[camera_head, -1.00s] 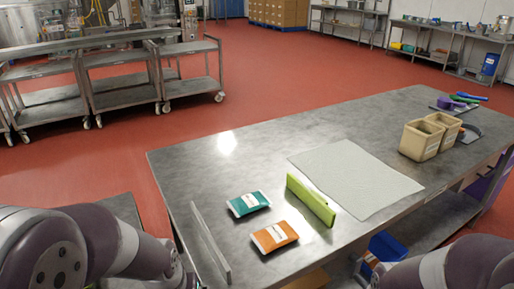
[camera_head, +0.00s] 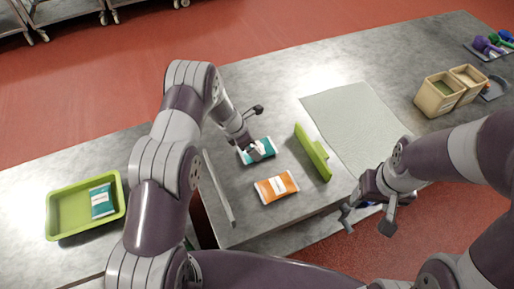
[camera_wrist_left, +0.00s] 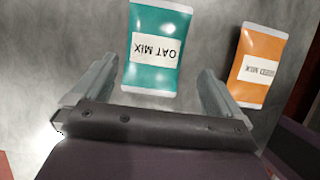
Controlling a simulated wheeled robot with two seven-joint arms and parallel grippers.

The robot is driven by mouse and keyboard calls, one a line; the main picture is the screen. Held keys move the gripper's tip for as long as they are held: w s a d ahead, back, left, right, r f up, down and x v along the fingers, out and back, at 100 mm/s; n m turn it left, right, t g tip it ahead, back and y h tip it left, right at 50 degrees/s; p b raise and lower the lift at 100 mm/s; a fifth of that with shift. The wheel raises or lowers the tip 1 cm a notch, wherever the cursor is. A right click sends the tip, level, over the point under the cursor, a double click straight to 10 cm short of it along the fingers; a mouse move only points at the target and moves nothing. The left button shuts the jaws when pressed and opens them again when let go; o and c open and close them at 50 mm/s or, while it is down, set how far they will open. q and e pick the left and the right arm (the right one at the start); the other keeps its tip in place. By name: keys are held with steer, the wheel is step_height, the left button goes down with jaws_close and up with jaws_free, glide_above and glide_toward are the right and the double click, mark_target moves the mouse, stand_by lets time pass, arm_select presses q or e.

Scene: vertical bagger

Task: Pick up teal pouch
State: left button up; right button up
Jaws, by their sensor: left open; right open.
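A teal pouch (camera_head: 262,150) with a white label lies on the steel table. It also shows in the left wrist view (camera_wrist_left: 150,75), where the label reads OAT MIX upside down. My left gripper (camera_head: 255,143) is open just above it; in the wrist view the pouch's near end lies between the two fingers, with a gap on each side. Whether the fingers reach down to its height I cannot tell. My right gripper (camera_head: 367,215) is open and empty near the table's front edge. A second teal pouch (camera_head: 102,201) lies in a green tray (camera_head: 62,232) at the left.
An orange pouch (camera_head: 276,187) lies close in front of the teal one. A green upright bar (camera_head: 313,152) stands to the right, a low metal rail (camera_head: 218,188) to the left. A pale mat (camera_head: 352,118) and beige bins (camera_head: 437,97) are farther right.

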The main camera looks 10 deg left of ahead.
mark_target(265, 146)
arm_select(q)
steer(key=f, duration=0.1)
steer(key=w+f+p, duration=0.1)
steer(key=w+f, duration=0.1)
steer(key=shift+w+d+f, duration=0.15)
steer(key=shift+d+f, duration=0.1)
steer(key=shift+f, duration=0.15)
steer(key=shift+s+d+f+p, duration=0.2)
steer(key=shift+d+f+p, duration=0.1)
steer(key=shift+d+f, duration=0.15)
steer(key=shift+s+r, duration=0.15)
steer(key=shift+s, duration=0.1)
steer(key=shift+w+f, duration=0.25)
steer(key=shift+w, duration=0.05)
steer(key=c, duration=0.8)
steer(key=shift+s, duration=0.1)
steer(key=shift+c, duration=0.2)
arm_select(e)
steer(key=shift+w+d+r, duration=0.15)
steer(key=shift+w+r, duration=0.55)
steer(key=shift+r, duration=0.15)
arm_select(q)
steer(key=shift+r, duration=0.1)
arm_select(e)
steer(key=shift+s, duration=0.1)
arm_select(q)
steer(key=shift+r, duration=0.1)
